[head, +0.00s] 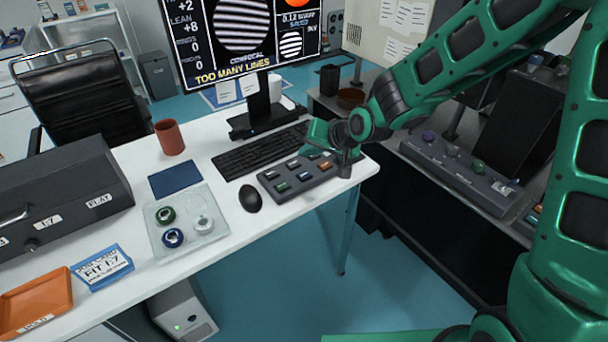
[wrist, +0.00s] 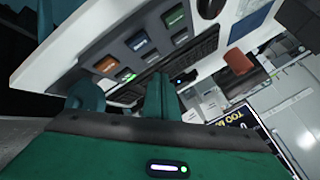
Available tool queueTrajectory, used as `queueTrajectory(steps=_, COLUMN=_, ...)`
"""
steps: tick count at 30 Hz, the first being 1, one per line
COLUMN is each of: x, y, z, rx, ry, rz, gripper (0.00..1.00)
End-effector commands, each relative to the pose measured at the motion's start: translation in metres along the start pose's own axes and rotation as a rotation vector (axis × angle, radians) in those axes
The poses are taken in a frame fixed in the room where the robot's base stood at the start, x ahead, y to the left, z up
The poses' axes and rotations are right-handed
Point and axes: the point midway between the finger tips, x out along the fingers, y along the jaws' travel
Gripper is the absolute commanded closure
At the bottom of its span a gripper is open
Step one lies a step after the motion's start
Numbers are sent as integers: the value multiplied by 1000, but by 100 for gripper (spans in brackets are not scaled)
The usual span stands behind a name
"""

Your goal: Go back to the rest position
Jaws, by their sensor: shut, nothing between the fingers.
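My arm is green with dark joints and reaches in from the right in the head view. My gripper (head: 344,164) is over the right end of the white desk (head: 290,232), by the far right corner of a grey button panel (head: 267,181). It is shut with nothing held. I cannot tell whether it touches the panel. In the wrist view my gripper (wrist: 124,97) shows in the foreground, with the panel's coloured buttons (wrist: 138,43) beyond it.
A keyboard (head: 245,158), mouse (head: 250,198) and monitor (head: 250,45) are close by. A red mug (head: 169,137), blue pad (head: 175,179) and clear tray (head: 190,243) with several rings lie left. A dark bench (head: 460,185) stands right. Blue floor (head: 400,285) is open between.

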Motion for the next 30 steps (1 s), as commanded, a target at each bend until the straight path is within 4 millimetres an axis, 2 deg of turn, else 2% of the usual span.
queueTrajectory(steps=8, x=-2, y=4, z=-1, rx=-2, ry=0, rz=8, gripper=100)
queueTrajectory(steps=11, x=-15, y=22, z=-7, rx=-15, ry=-1, rz=56, gripper=100)
queueTrajectory(steps=14, x=-43, y=58, z=-15, rx=-30, ry=-13, rz=150, gripper=100)
queueTrajectory(steps=18, x=-104, y=125, z=-21, rx=-31, ry=-50, rz=322, gripper=100)
queueTrajectory(steps=22, x=-170, y=180, z=-14, rx=4, ry=-98, rz=465, gripper=100)
queueTrajectory(steps=26, x=-240, y=224, z=7, rx=72, ry=-161, rz=583, gripper=100)
queueTrajectory(steps=30, x=-314, y=256, z=47, rx=178, ry=-241, rz=670, gripper=100)
